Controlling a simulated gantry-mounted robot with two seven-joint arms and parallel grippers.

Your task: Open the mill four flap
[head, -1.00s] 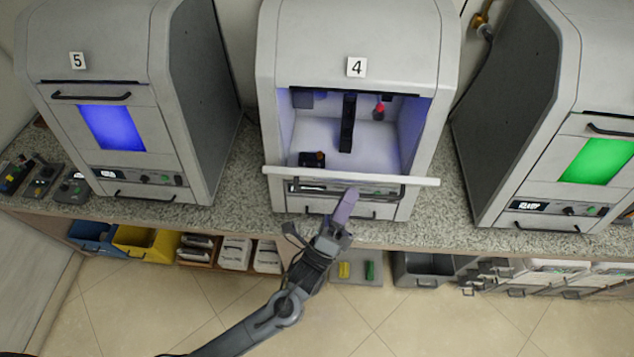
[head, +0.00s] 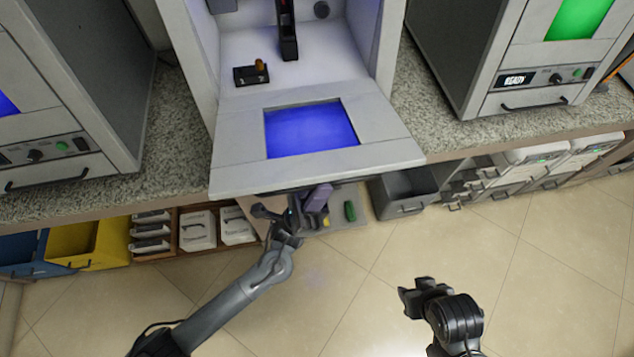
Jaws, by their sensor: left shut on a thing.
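Mill four's flap (head: 385,150) is folded down and lies out toward me, its blue window facing up. The mill's lit white chamber (head: 345,57) stands open behind it. The flap's handle is hidden beneath it. Whether the block or gripper touches the flap's underside cannot be told. My right gripper (head: 408,297) is at the lower right over the floor, away from the mill; its fingers are too dark to read.
Inside the chamber are a small dark fixture (head: 250,75) and a black upright bar (head: 288,40). Under the counter are a yellow bin (head: 88,243), a grey bin (head: 403,190), and a tray with a green block (head: 350,211). Neighbouring mills flank both sides. The floor in front is clear.

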